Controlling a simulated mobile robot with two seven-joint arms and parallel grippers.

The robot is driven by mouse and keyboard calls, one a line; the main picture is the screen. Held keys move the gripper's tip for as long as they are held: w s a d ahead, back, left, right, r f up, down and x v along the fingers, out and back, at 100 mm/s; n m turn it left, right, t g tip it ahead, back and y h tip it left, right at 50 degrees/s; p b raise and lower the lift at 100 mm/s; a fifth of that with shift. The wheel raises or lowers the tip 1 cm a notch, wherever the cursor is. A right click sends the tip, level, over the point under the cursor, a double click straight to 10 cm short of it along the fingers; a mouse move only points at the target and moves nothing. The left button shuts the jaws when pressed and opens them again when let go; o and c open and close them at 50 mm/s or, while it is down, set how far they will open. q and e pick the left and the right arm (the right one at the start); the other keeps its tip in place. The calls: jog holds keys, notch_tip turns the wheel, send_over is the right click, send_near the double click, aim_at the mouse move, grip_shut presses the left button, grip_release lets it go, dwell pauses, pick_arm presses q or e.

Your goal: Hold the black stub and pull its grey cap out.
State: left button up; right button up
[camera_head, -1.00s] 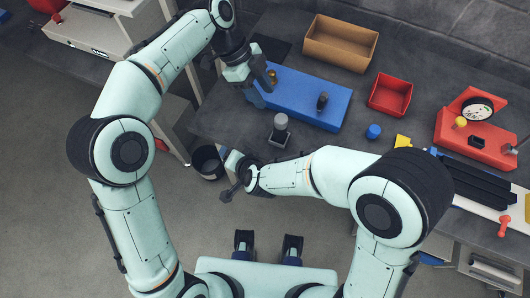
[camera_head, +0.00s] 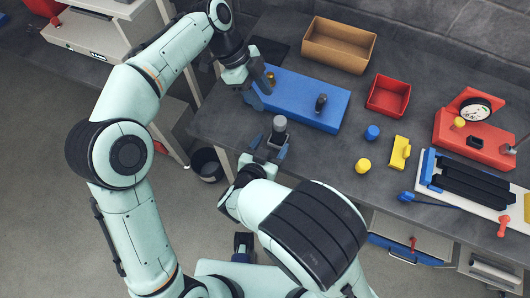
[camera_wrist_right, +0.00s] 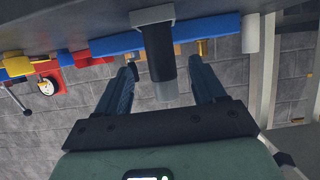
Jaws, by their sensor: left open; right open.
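The black stub (camera_head: 277,138) stands upright near the table's front edge, in a small grey base. Its grey cap (camera_head: 280,122) is on top. The wrist view shows the stub (camera_wrist_right: 159,52) upside down, with the cap (camera_wrist_right: 166,91) at its lower end. My right gripper (camera_head: 270,145) is open and empty; its fingers are on either side of the stub and cap, with gaps visible in the wrist view. My left gripper (camera_head: 262,90) is open at the left end of the blue block (camera_head: 295,98), beside a brass knob (camera_head: 270,77). Its fingertips are partly unclear.
A black peg (camera_head: 321,103) stands on the blue block. Behind are a cardboard box (camera_head: 338,50) and a red bin (camera_head: 389,98). To the right are a blue cylinder (camera_head: 372,132), yellow pieces (camera_head: 400,152), a red gauge stand (camera_head: 470,143) and a white tray (camera_head: 490,210).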

aim_at(281, 130)
jog(key=x, duration=0.8)
jog(key=shift+w+d+f, duration=0.1)
jog(key=shift+w+f, duration=0.1)
jog(key=shift+w, duration=0.1)
jog(key=c, duration=1.1)
jog(key=o, duration=0.4)
jog(key=c, duration=0.3)
jog(key=shift+f, duration=0.1)
